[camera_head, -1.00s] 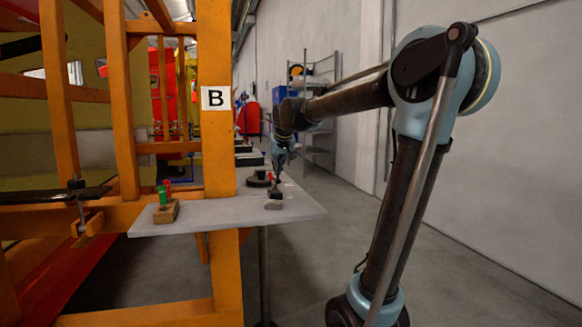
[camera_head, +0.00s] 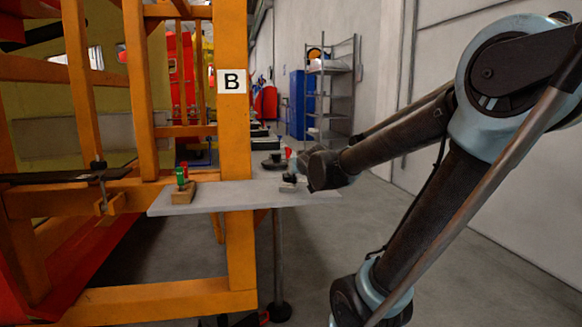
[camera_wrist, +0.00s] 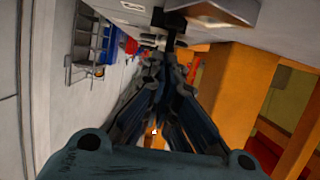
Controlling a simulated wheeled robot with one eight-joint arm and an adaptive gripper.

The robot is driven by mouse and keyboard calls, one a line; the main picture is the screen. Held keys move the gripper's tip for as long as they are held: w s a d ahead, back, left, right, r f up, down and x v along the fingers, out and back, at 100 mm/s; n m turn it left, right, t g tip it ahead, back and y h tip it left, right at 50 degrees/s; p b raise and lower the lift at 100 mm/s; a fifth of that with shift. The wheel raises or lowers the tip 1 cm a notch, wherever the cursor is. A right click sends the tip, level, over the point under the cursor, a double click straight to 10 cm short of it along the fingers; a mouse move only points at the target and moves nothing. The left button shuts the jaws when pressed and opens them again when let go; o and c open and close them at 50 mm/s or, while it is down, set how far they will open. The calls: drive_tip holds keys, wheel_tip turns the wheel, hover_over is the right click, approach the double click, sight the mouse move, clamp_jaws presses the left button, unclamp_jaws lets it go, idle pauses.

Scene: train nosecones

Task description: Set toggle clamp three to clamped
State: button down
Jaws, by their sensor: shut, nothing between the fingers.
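In the head view a grey shelf (camera_head: 235,195) carries a wooden block (camera_head: 183,196) with a green and a red upright handle (camera_head: 182,174). Farther right on it are a dark round part (camera_head: 271,166), a small red-tipped part (camera_head: 289,154) and a small grey block (camera_head: 289,187) beside my arm's end. No number marks show, so I cannot tell which is toggle clamp three. My gripper is hidden behind my wrist in the head view.
A metal rack (camera_head: 333,90) and a blue cabinet (camera_head: 300,103) stand farther back by the wall. The floor on the right is clear.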

drive_tip(key=shift+s+f, duration=0.2)
drive_tip(key=shift+f, duration=0.1)
idle(0.4)
drive_tip(key=shift+r, duration=0.1)
drive_tip(key=s+d+r, duration=0.1)
drive_tip(key=s+r, duration=0.5)
drive_tip(key=s, duration=0.3)
drive_tip(key=shift+d+r, duration=0.2)
drive_tip(key=shift+d, duration=0.2)
idle(0.3)
drive_tip(key=shift+d+f, duration=0.1)
